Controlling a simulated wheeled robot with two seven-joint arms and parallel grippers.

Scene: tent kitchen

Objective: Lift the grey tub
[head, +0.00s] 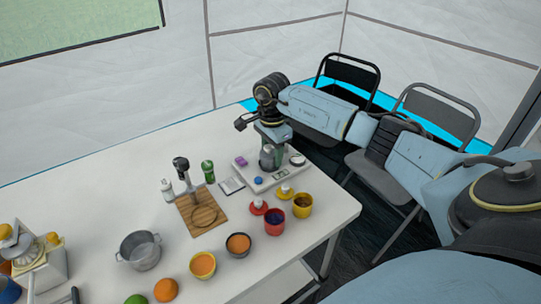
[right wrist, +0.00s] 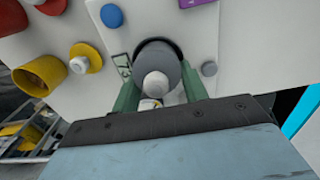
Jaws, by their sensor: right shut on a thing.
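The grey tub (head: 267,157) is at the white board (head: 262,185) near the table's far right edge. In the right wrist view the tub (right wrist: 172,70) sits between the two green fingers, with a pale round knob on it and a dark ring behind its far edge. My right gripper (head: 272,146) reaches down from above and is shut on the tub; it also shows in the right wrist view (right wrist: 160,92). I cannot tell whether the tub's base touches the board. My left gripper is not in view.
The board also carries a purple block (head: 241,161), a blue knob (head: 258,181) and a small number display (head: 280,174). Red (head: 275,222) and yellow (head: 302,205) cups stand in front. A wooden board (head: 203,219) and a pot (head: 139,252) are to the left. Chairs stand beyond the table.

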